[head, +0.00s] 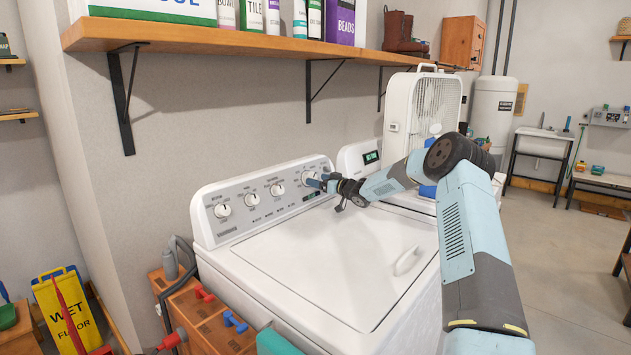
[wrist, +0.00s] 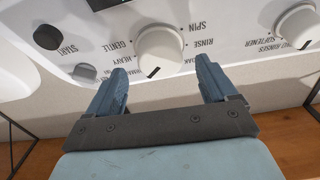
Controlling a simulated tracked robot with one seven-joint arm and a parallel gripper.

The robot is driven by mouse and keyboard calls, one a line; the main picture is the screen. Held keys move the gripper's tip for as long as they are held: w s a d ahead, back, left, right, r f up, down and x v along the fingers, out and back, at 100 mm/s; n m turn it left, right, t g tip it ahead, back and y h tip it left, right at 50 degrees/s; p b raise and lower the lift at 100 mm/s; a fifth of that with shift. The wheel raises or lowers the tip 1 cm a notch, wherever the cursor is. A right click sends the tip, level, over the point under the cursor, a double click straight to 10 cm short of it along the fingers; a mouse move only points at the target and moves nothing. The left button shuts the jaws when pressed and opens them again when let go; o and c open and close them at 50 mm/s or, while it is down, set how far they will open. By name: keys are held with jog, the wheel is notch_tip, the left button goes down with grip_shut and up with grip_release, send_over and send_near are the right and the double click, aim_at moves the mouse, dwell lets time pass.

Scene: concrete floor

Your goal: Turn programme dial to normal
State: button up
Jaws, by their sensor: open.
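The programme dial (wrist: 160,48) is a round white knob on the washer's control panel. It is upside down in the wrist view, ringed by labels such as SPIN, RINSE, GENTLE and HEAVY. Its dark pointer mark is at the rim's lower edge, between the two groups of labels. In the head view the dial (head: 308,178) is at the panel's right end, partly hidden by my gripper (head: 318,183). In the wrist view my gripper (wrist: 160,68) is open, one blue finger on each side of the dial's near edge. I see no finger contact.
A black START button (wrist: 47,37) and a grey button (wrist: 85,72) lie left of the dial in the wrist view, another knob (wrist: 300,25) right. The washer (head: 330,260) has a closed lid. A loaded shelf (head: 230,42) hangs above; a white fan (head: 422,105) stands behind.

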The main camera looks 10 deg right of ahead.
jog(key=shift+x, duration=1.15)
jog(key=c, duration=1.1)
jog(key=shift+o, duration=0.2)
jog(key=shift+n, duration=0.3)
